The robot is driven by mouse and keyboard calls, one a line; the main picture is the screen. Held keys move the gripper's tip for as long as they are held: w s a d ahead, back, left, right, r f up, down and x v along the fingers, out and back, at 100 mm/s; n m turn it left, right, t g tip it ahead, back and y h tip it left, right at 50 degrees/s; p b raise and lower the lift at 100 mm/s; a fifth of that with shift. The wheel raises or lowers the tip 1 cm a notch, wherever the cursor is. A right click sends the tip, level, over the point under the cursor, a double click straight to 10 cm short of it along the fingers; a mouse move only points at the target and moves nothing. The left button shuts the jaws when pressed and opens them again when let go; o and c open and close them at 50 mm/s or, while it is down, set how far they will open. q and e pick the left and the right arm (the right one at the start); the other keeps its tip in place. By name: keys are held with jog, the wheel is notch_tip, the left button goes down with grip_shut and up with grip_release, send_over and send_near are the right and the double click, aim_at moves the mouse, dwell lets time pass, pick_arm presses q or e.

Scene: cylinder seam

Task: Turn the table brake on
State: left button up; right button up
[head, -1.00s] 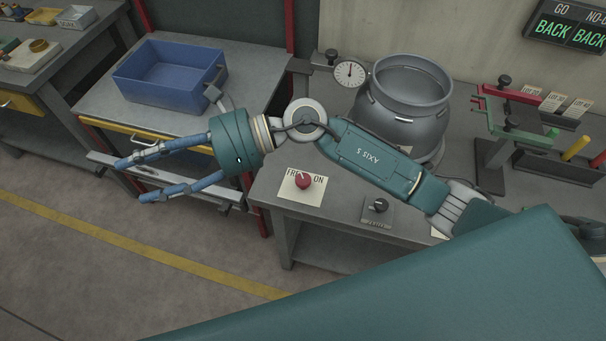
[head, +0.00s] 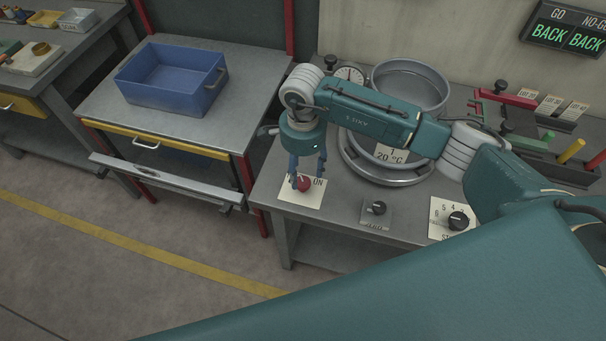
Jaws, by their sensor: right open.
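The red brake knob (head: 304,184) sits on a white plate (head: 314,200) on the front left of the workbench. The plate reads ON at its right; its left lettering is covered by a finger. A pale mark shows on the knob, pointing roughly up. My right gripper (head: 307,182) points down over the knob, its blue fingers open, one to each side of it. I cannot tell whether the fingers touch the knob. The round metal vessel (head: 414,82) stands on the round table (head: 388,178) behind, partly hidden by my right arm. My left gripper is out of view.
A small black knob (head: 378,207) and a numbered dial (head: 458,221) are to the right. A dial gauge (head: 350,74) stands behind my wrist. A blue bin (head: 172,78) is on the left cart. Green and red fixtures stand at the right.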

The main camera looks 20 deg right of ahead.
aim_at(303, 181)
jog(key=shift+f+p, duration=0.4)
jog(key=shift+f, duration=1.75)
jog(key=c, duration=1.2)
jog(key=shift+o, duration=0.2)
